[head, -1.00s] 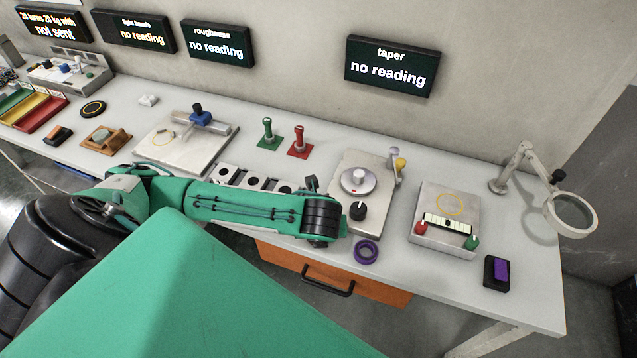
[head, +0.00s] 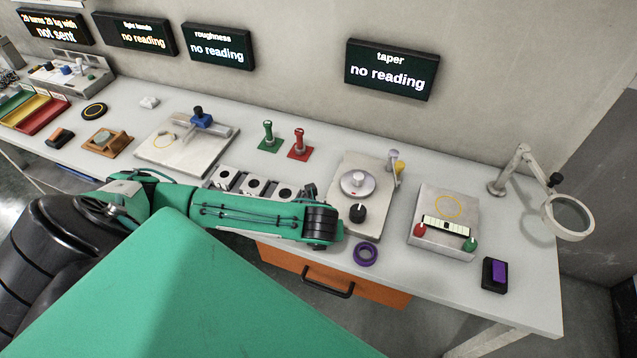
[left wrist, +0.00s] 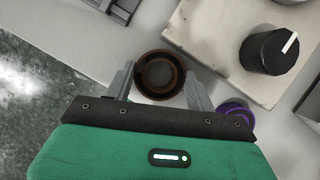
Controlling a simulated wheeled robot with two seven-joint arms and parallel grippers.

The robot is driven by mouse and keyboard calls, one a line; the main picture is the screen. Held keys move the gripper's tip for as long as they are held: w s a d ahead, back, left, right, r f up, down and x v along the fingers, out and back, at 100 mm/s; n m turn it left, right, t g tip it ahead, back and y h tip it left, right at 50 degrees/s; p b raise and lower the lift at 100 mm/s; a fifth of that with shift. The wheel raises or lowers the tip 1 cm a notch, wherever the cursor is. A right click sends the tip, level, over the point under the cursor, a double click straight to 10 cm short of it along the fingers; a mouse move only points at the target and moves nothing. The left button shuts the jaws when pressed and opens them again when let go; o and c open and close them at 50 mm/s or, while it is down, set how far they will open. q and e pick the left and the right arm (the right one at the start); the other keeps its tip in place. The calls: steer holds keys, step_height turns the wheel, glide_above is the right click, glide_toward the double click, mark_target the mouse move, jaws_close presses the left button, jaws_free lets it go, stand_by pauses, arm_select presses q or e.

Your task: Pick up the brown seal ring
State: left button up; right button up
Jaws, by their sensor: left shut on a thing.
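The brown seal ring (left wrist: 160,95) lies between the two grey fingers of my left gripper (left wrist: 160,78) in the left wrist view. The fingers are closed against its left and right sides. The ring is dark brown with an open middle, and its hole faces the camera. Whether it touches the bench below cannot be told. In the head view my left arm hides the ring and the gripper fingers. My right gripper is in neither view.
A purple ring (head: 365,254) lies right of my left arm, near the bench's front edge; it also shows in the left wrist view (left wrist: 236,111). The taper plate with a black knob (head: 358,213) stands behind it. A block with holes (head: 254,186) is just behind my arm.

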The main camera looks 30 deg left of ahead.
arm_select(q)
step_height(320, 180, up, 20)
steer(key=shift+r+b, duration=0.1)
steer(key=shift+b, duration=0.5)
